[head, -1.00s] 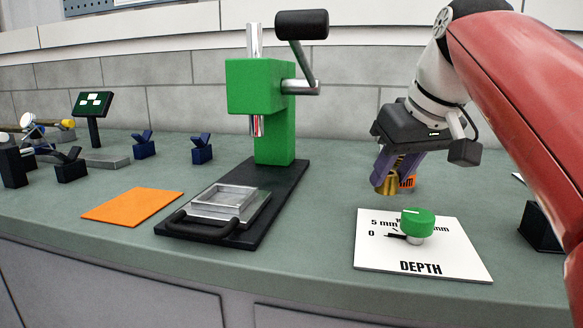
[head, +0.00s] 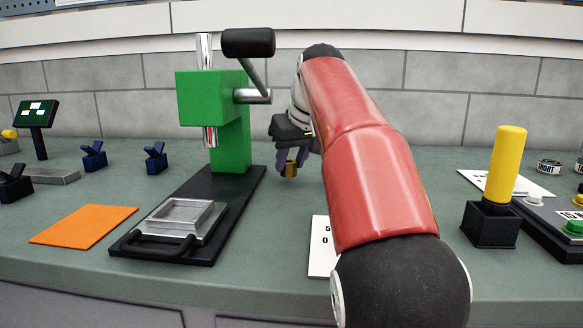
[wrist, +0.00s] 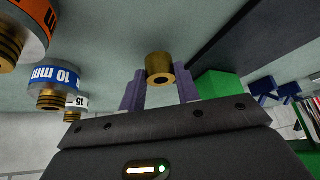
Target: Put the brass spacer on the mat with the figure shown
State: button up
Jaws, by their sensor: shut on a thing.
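My gripper (head: 291,164) is shut on a small brass spacer (head: 290,168), held above the bench just right of the green press. In the wrist view the spacer (wrist: 159,68) is a short hollow cylinder between the purple fingers (wrist: 160,82). An orange mat (head: 84,226) lies bare on the bench, left of the press; I see no figure on it. A small dark green screen (head: 36,112) with white blocks stands at the far left. Its content is too small to read. The white depth card (head: 320,250) is mostly hidden by my arm.
The green press (head: 213,105) stands on a black base with a metal tray (head: 178,219). The wrist view shows labelled brass pieces: orange (wrist: 22,25), blue "10 mm" (wrist: 55,78) and white "15" (wrist: 76,103). A yellow-handled lever (head: 505,165) stands at right.

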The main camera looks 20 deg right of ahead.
jog(key=shift+f, duration=0.9)
jog(key=o, duration=1.2)
jog(key=shift+c, duration=0.2)
